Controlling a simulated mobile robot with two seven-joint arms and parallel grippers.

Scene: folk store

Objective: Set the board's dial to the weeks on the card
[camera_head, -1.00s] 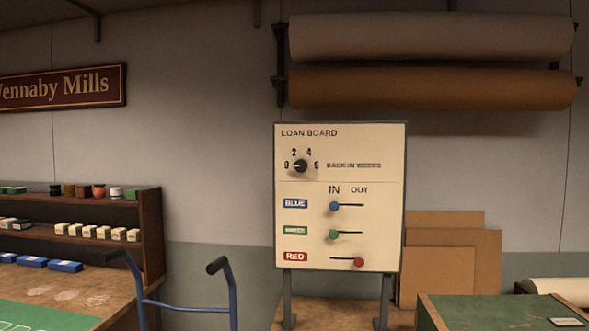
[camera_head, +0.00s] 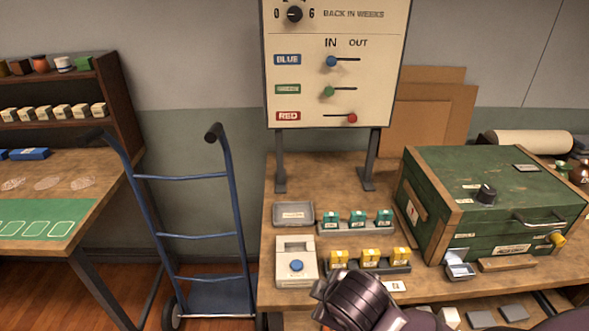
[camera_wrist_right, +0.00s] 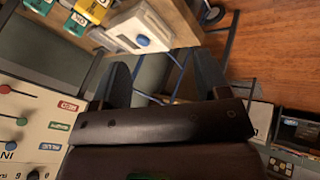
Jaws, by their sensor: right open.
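The loan board (camera_head: 390,30) stands on two posts at the back of the bench. Its top is cut off in the head view. Its black dial (camera_head: 294,14) shows between 0 and 6; its pointer direction is too small to read. The blue and green sliders are at IN, the red one at OUT. A small white card (camera_head: 396,286) lies before the yellow boxes, its writing unreadable. My right gripper (camera_wrist_right: 163,82) is open and empty in the wrist view. The board stands upside down at that view's left. My left gripper is out of view.
A white device with a blue button (camera_head: 296,265), a grey tray (camera_head: 293,213) and racks of teal (camera_head: 357,218) and yellow boxes (camera_head: 370,257) crowd the bench. A green chest (camera_head: 440,185) stands at right. A blue hand truck (camera_head: 205,237) stands at left.

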